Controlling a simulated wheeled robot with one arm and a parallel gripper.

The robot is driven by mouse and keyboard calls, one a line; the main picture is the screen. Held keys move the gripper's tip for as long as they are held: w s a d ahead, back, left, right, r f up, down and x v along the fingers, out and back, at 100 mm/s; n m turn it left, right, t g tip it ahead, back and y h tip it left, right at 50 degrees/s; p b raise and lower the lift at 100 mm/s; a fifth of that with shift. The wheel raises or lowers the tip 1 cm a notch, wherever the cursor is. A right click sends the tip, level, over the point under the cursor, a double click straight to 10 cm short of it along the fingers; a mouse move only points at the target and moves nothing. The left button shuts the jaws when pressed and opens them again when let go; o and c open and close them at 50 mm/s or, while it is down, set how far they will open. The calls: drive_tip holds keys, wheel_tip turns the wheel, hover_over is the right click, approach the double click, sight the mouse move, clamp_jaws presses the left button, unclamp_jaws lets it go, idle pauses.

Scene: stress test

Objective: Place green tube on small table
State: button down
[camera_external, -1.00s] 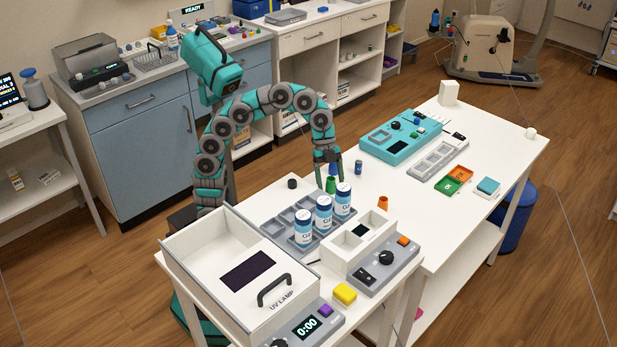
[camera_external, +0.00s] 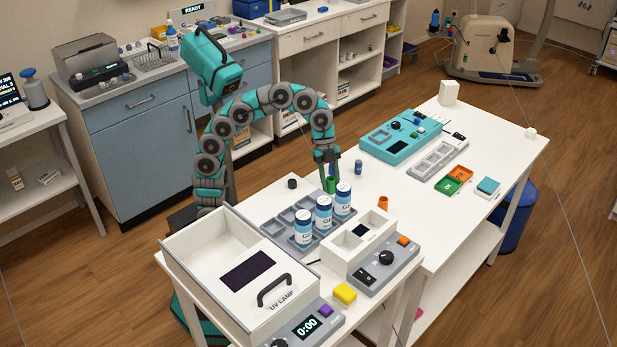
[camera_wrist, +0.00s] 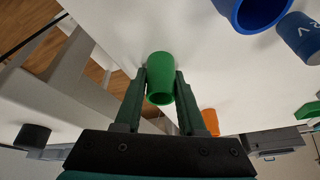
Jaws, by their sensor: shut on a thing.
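The green tube (camera_wrist: 160,78) sits between the two fingers of my gripper (camera_wrist: 160,88) in the wrist view. The fingers touch it on both sides and are shut on it. In the external view, my gripper (camera_external: 328,172) points down at the white table (camera_external: 400,205), and the green tube (camera_external: 332,185) shows at its fingertips, partly hidden. The tube is at or just above the tabletop; I cannot tell which. I cannot tell which table is the small one.
A blue tube (camera_wrist: 256,10) and a blue labelled vial (camera_external: 358,167) stand close by. An orange tube (camera_external: 383,202) is to the right, a black cap (camera_external: 292,184) to the left. A grey rack (camera_external: 284,226) with white-blue bottles (camera_external: 323,214) is in front.

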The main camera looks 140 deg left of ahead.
drive_tip(key=shift+r, duration=0.15)
wheel_tip(320, 180, up, 10)
drive_tip(key=f+p, duration=0.1)
drive_tip(key=p, duration=0.2)
drive_tip(key=w+a+f+n+y, duration=0.1)
drive_tip(key=w+a+f+n, duration=0.1)
drive_tip(key=w+a+n, duration=0.1)
drive_tip(key=w+a+f+n+y, duration=0.2)
drive_tip(key=w+a+n, duration=0.1)
drive_tip(key=a+n, duration=0.2)
drive_tip(key=w+a+f+n+g+y, duration=0.1)
drive_tip(key=w+a+f+n, duration=0.1)
drive_tip(key=a+n, duration=0.3)
drive_tip(key=shift+w+a+f+y, duration=0.15)
drive_tip(key=shift+w+a+y, duration=0.35)
drive_tip(key=shift+a, duration=0.4)
drive_tip(key=shift+w+a+n, duration=0.25)
drive_tip(key=shift+a+n, duration=0.15)
drive_tip(key=shift+s+d+m, duration=0.35)
drive_tip(key=shift+d+m, duration=0.05)
drive_tip(key=shift+d, duration=0.05)
drive_tip(key=s+d+r+m+h, duration=0.2)
drive_tip(key=s+d+r+m, duration=0.1)
drive_tip(key=d+m, duration=0.3)
drive_tip(key=s+d+r+m+t+h, duration=0.1)
drive_tip(key=s+d+r+m+h, duration=0.2)
drive_tip(key=d+m, duration=0.4)
drive_tip(key=s+d+r, duration=0.1)
drive_tip(key=s, duration=0.1)
drive_tip(key=shift+s+d, duration=0.4)
